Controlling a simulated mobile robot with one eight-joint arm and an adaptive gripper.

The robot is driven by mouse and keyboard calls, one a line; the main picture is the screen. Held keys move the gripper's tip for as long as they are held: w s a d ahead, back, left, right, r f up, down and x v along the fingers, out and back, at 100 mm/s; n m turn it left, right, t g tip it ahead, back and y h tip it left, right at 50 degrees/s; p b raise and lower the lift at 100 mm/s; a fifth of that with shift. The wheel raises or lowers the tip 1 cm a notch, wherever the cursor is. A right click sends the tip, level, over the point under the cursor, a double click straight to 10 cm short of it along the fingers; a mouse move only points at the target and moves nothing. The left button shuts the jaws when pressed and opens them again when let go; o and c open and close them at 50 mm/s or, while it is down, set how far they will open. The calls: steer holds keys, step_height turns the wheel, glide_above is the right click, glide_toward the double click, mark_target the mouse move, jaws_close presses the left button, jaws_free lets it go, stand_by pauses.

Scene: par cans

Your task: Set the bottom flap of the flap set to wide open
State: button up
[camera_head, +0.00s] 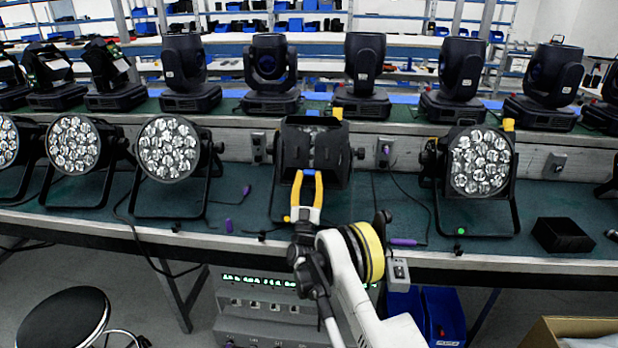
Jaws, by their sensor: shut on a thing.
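The flap set (350,152) is a black barn-door frame on the front of the middle par can, with dark flaps around a dim, partly hidden face. Its bottom flap (333,181) is dark and partly covered by my gripper. My gripper (307,173) comes up from below, with yellow fingertips at the lower front of the flap set. It is shut on the bottom flap, though the contact is small and the fingers look a little apart. The exact angle of the flap is hard to tell.
Par cans with bright lens clusters stand left (168,148) and right (480,162) on the green bench (370,235). Moving-head lights (270,75) line the raised shelf behind. A small black box (562,235) sits at the right; cables and purple connectors lie near my gripper.

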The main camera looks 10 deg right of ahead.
steer(key=o, duration=1.2)
steer(key=shift+s+f, duration=0.15)
steer(key=s+a, duration=0.4)
steer(key=s, duration=0.8)
steer(key=shift+f, duration=0.2)
